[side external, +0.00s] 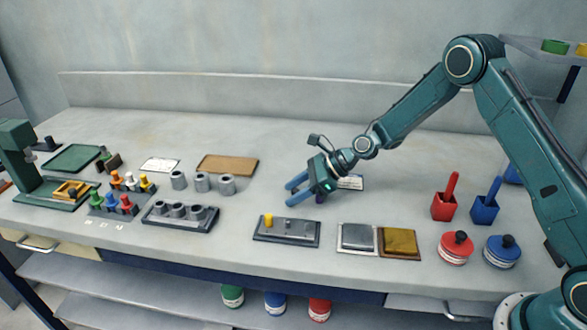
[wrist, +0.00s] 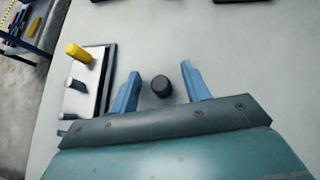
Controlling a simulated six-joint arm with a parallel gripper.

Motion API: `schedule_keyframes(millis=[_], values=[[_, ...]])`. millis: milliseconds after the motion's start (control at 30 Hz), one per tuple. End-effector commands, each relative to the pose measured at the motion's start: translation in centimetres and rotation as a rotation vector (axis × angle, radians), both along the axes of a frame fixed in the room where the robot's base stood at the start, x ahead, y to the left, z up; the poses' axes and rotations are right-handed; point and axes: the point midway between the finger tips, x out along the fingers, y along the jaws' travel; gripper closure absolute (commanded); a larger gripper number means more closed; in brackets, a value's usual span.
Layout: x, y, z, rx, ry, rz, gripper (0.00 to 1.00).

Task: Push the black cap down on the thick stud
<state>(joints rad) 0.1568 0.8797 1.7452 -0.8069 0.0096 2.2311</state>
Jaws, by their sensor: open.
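The black cap (wrist: 161,86) shows in the wrist view between the two blue fingers, apart from both. It seems to stand on the bench; a small dark shape (side external: 319,199) under my gripper in the side view may be it. My gripper (side external: 291,189) is open and empty, low over the bench behind the stud rack (side external: 276,238). The rack holds a yellow cap (side external: 268,219) at its left end and bare grey studs (side external: 289,225) to its right. In the wrist view the rack (wrist: 75,130) lies left of my fingers (wrist: 162,88). I cannot tell which stud is thickest.
A grey pad (side external: 357,236) and a golden-brown pad (side external: 399,242) lie right of the rack. A dark rack with grey cylinders (side external: 180,215) and loose grey rings (side external: 202,182) stand left. Red and blue containers (side external: 444,207) stand right. The bench between my gripper and the rack is clear.

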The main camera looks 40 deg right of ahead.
Motion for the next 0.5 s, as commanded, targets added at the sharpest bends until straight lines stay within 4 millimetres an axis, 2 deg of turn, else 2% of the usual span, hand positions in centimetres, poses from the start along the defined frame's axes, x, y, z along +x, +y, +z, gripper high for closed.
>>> schedule_keyframes(millis=[267,500], values=[[-0.01,-0.02,0.04,0.000,0.000,0.000,0.53],[-0.01,-0.01,0.05,0.000,-0.001,0.001,0.98]])
